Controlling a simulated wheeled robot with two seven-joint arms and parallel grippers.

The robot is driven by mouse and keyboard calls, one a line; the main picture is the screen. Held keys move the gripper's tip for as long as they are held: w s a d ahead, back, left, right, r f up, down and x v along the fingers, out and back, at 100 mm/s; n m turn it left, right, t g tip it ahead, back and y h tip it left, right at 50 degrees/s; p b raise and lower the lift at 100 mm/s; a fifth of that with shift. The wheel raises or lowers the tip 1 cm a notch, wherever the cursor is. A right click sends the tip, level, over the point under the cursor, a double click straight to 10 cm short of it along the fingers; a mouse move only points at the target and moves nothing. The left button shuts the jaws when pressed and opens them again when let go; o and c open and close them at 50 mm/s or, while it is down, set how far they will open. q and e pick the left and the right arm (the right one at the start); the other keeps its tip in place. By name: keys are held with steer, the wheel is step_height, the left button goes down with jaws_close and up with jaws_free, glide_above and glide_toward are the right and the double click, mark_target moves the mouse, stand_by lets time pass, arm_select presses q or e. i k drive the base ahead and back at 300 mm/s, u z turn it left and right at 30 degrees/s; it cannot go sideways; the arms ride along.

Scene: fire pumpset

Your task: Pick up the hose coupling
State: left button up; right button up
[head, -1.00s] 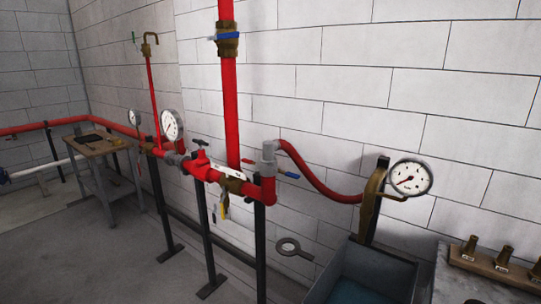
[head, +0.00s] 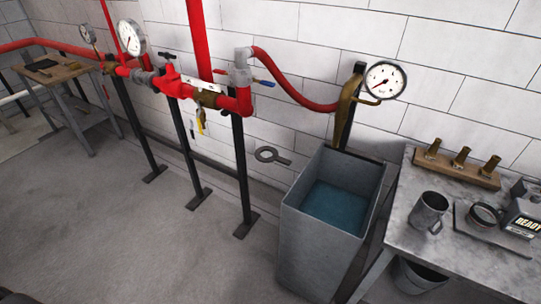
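No part is clearly marked as the hose coupling. A dark round ring-shaped fitting (head: 485,215) lies on a flat grey plate (head: 495,238) on the metal table at the right; it may be the coupling. A grey fitting (head: 242,62) also joins the red hose (head: 300,95) to the red pipework. Three brass nozzle-like fittings (head: 461,157) stand in a row on a wooden block (head: 455,171) at the back of the same table. Neither of my grippers shows in the head view.
The metal table (head: 412,236) also holds a grey mug (head: 429,212) and a box reading "READY" (head: 522,218). A bucket (head: 418,276) stands below it. A tall grey water tank (head: 316,250) stands left of the table. Open floor (head: 130,225) lies at left.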

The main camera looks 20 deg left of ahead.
mark_target(241, 53)
steer(key=u, duration=0.15)
steer(key=k, duration=0.25)
steer(key=u, duration=1.05)
steer(key=k, duration=1.1)
steer(key=u, duration=1)
steer(key=i, duration=3.3)
steer(key=z, duration=0.55)
steer(key=i, duration=1.2)
steer(key=z, duration=1.85)
steer(key=i, duration=1.05)
steer(key=z, duration=0.9)
